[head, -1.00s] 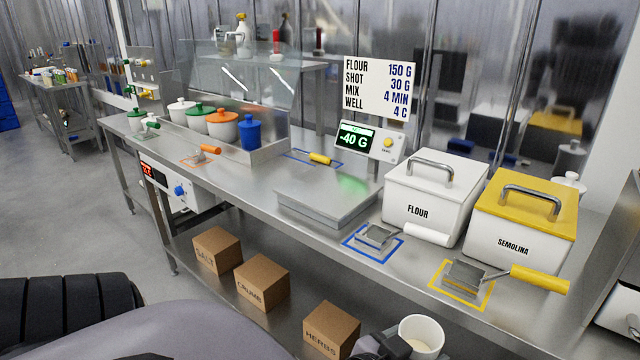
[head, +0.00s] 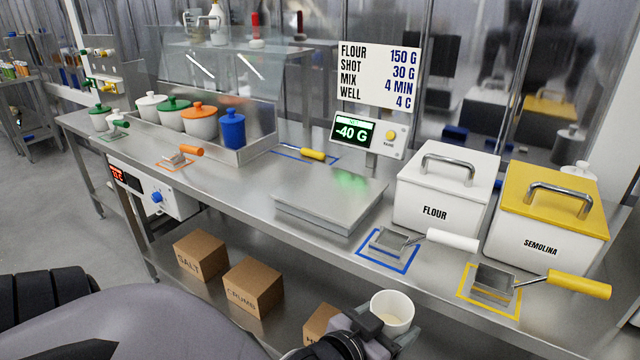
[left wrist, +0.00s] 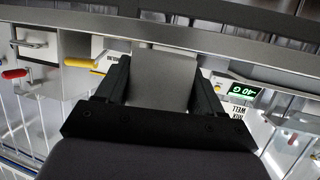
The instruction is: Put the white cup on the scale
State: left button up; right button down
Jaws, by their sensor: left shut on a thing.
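The white cup (head: 393,310) is upright at the bottom of the head view, in front of the bench edge. My left gripper (head: 385,326) is shut on its side, with a finger at either side. In the left wrist view a grey-looking surface, the cup (left wrist: 158,78), fills the space between the fingers (left wrist: 160,84). The scale (head: 330,198) is a flat steel platform on the bench, bare on top, beyond the cup and to its left. Its display (head: 357,132) reads -40 G. My right gripper is not in view.
Right of the scale are a scoop on a blue-outlined square (head: 388,250), the flour bin (head: 440,195), the semolina bin (head: 548,225) and a yellow-handled scoop (head: 578,284). Lidded pots (head: 198,122) stand left. Cardboard boxes (head: 253,287) sit on the lower shelf.

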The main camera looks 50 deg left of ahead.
aim_at(331, 188)
jog(key=j, duration=1.35)
